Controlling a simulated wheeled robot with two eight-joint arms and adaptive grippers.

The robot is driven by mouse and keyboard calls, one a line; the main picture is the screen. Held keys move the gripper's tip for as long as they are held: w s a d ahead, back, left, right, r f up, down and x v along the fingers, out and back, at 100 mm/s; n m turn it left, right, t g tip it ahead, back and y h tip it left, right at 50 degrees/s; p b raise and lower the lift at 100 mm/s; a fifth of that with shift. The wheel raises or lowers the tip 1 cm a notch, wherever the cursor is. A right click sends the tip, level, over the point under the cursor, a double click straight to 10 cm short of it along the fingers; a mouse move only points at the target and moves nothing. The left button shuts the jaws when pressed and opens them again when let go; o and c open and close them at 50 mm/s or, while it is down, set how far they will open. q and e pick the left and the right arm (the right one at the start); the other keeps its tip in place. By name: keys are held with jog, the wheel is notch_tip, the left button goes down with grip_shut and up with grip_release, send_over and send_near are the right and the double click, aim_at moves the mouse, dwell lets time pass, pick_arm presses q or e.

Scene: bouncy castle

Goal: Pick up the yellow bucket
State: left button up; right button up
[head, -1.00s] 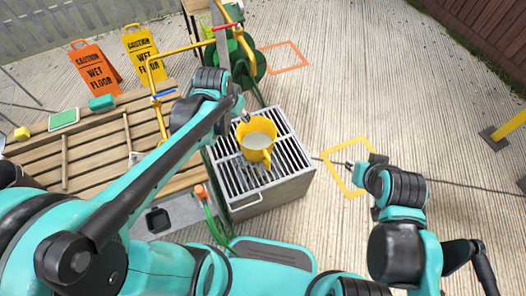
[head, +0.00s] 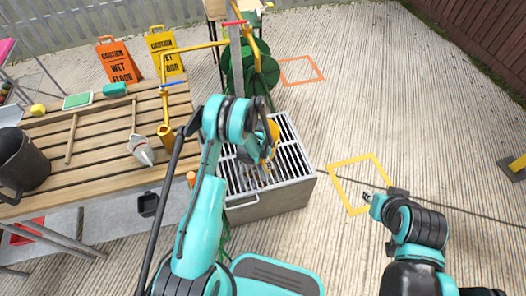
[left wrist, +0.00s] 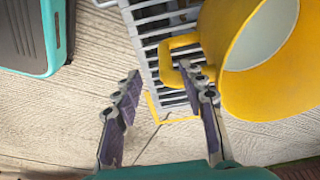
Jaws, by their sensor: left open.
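The yellow bucket (head: 274,132) stands on the slatted top of a grey metal box (head: 297,157), mostly hidden behind my left arm in the head view. In the left wrist view the bucket (left wrist: 236,85) fills the upper right, with its pale inside showing and its loop handle (left wrist: 177,42) reaching left. My left gripper (left wrist: 165,95) is open. Its right finger overlaps the handle's lower end in the picture; whether they touch I cannot tell. In the head view my left gripper (head: 265,172) is over the box. My right gripper (head: 367,197) is off to the right, away from the bucket.
A wooden slatted table (head: 95,150) on the left holds a dark bucket (head: 22,162), a trowel (head: 141,149) and other items. A green hose reel (head: 240,72) stands behind the box. Yellow (head: 331,178) and orange (head: 318,68) squares mark the open floor.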

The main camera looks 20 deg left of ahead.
pick_arm(q)
notch_tip(320, 180, down, 3)
jog(key=shift+w+d+b, duration=0.15)
jog(key=shift+b, duration=0.4)
jog(key=f+b, duration=0.1)
jog(key=f, duration=0.1)
jog(key=w+f+b, duration=0.1)
jog(key=f, duration=0.2)
jog(key=shift+w+d+b, duration=0.1)
jog(key=shift+d+b, duration=0.1)
jog(key=shift+b, duration=0.2)
jog(key=shift+r, duration=0.15)
grip_shut()
